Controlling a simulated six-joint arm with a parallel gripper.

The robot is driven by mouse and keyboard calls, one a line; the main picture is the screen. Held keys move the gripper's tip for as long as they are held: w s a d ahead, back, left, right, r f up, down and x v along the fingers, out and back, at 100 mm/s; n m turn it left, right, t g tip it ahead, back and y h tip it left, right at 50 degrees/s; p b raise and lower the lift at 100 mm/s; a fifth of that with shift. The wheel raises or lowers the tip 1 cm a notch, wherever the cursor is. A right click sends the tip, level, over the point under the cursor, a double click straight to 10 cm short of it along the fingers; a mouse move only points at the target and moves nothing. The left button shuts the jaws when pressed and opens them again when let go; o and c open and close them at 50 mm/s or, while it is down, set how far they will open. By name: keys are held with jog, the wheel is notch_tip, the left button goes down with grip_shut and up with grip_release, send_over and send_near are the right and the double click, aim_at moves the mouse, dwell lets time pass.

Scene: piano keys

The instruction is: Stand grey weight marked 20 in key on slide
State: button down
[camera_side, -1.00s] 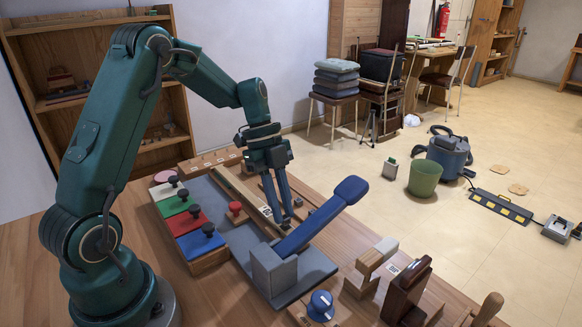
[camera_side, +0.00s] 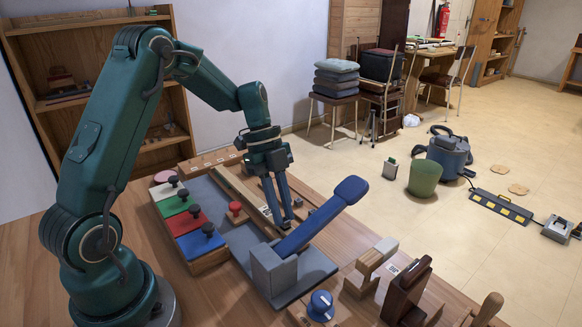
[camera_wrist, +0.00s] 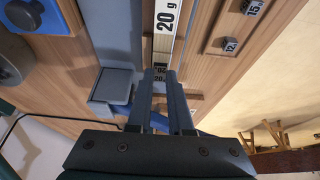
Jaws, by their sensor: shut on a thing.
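My gripper (camera_side: 286,222) points down over the long pale slide strip, behind the tilted blue bar. In the wrist view my gripper (camera_wrist: 162,82) is shut on a small grey weight (camera_wrist: 160,75) with a dark 20 marking on its face. In the side view the fingers hide most of the weight. A white label reading 20 g (camera_wrist: 168,17) lies on the strip just beyond the weight. I cannot tell whether the weight touches the strip, nor clearly make out the key's seat.
A blue bar (camera_side: 322,215) rises right from a grey block (camera_side: 272,270), close to my fingers. Coloured blocks with knobs (camera_side: 200,235) stand left. Weights marked 15 (camera_wrist: 252,6) and 12 (camera_wrist: 231,44) sit on wood beside the strip. Wooden stands (camera_side: 372,262) are at front right.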

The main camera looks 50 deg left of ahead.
jog(key=shift+f, duration=0.4)
dwell(0.4)
jog(key=c, duration=0.8)
grip_release()
jog(key=shift+o, duration=0.2)
jog(key=o, duration=0.4)
jog(key=shift+r, duration=3.5)
